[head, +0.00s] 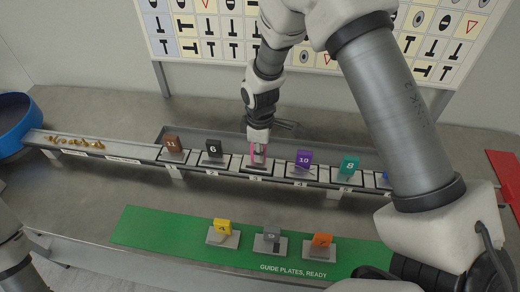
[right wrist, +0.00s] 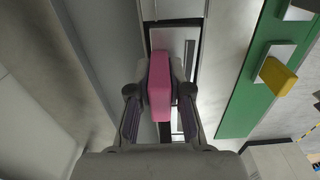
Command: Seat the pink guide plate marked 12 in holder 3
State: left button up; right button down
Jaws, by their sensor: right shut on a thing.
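The pink guide plate (right wrist: 160,88) is between the fingers of my right gripper (right wrist: 160,112), which is shut on it. In the head view the right gripper (head: 258,150) points down over the third holder from the left (head: 257,170) on the rail, and only slivers of pink show around the fingers. The plate's lower edge is at or just above the holder; I cannot tell whether it is down in it. Its number is hidden. My left gripper is out of view; only part of that arm shows at the lower left.
The plate marked 6 (head: 213,148) and the purple plate marked 10 (head: 303,158) stand in the neighbouring holders. Brown (head: 172,143) and teal (head: 348,166) plates stand farther along. A green mat (head: 150,228) in front bears yellow, grey and orange plates on stands.

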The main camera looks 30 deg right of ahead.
jog(key=shift+f, duration=0.3)
dwell(0.5)
jog(key=c, duration=0.5)
grip_release()
jog(key=shift+c, duration=0.2)
jog(key=shift+r, duration=0.1)
notch_tip(320, 180, up, 8)
jog(key=p, duration=0.7)
jog(key=shift+s, duration=0.1)
